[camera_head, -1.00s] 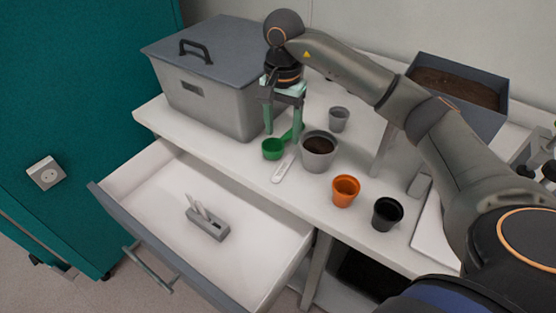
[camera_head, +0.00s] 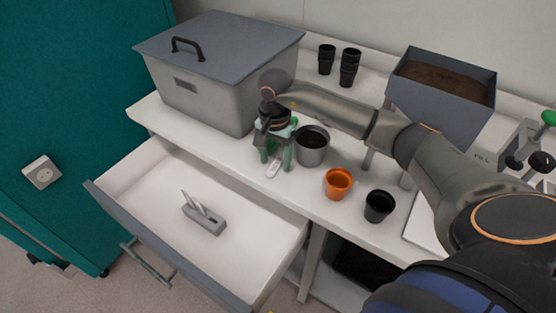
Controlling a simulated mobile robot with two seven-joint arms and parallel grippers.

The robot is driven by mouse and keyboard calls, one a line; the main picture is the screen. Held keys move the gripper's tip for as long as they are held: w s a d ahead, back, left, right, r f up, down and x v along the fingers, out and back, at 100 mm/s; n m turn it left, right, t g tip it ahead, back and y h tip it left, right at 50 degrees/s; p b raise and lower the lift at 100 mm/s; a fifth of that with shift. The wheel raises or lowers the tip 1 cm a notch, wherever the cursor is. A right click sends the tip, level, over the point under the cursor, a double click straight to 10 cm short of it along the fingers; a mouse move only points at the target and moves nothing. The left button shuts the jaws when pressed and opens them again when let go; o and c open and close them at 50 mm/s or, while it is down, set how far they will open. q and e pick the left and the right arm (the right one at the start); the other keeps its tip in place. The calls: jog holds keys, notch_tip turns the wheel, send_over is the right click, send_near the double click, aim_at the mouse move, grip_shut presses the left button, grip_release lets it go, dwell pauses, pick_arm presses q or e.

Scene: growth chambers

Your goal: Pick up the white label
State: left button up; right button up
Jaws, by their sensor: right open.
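The white label (camera_head: 272,171) lies flat on the white bench top near its front edge, just left of the grey pot with soil (camera_head: 312,147). Its far part is hidden by my right gripper. My right gripper (camera_head: 276,163) points down with its green fingers apart, right over the label. I cannot tell whether the fingers touch the bench. The green scoop is mostly hidden behind the gripper. My left gripper is not in view.
A lidded grey bin (camera_head: 195,95) stands left of the gripper. An orange pot (camera_head: 339,183) and a black pot (camera_head: 379,206) stand to the right. A soil tray (camera_head: 443,92) stands behind.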

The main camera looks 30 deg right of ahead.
jog(key=shift+c, duration=0.2)
grip_shut()
dwell(0.6)
